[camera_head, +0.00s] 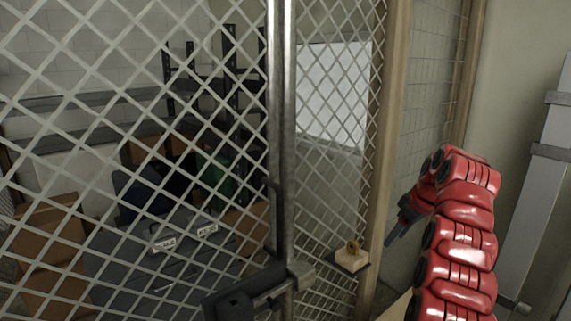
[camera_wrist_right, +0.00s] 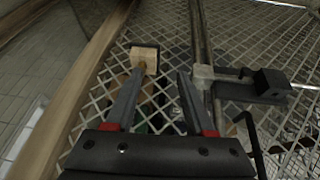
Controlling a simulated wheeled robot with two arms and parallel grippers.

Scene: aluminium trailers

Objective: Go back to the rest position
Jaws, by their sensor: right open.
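My right gripper (camera_head: 398,232) comes in on the red arm at the right of the head view, in front of the wooden post beside the mesh door. In the right wrist view its two dark fingers (camera_wrist_right: 157,95) stand apart, with nothing between them but mesh behind. A small wooden block with a brass-coloured round piece (camera_head: 351,255) sits on the mesh side, left of the gripper and apart from it; the block also shows in the wrist view (camera_wrist_right: 145,60), beyond the left finger. My left gripper is not in view.
A wire mesh door (camera_head: 140,150) with a metal edge post (camera_head: 282,130) fills the left. A dark latch (camera_head: 245,298) juts out at its lower edge. A wooden post (camera_head: 390,130) stands near my right arm. Behind the mesh are shelves, cardboard boxes (camera_head: 50,235) and grey cases.

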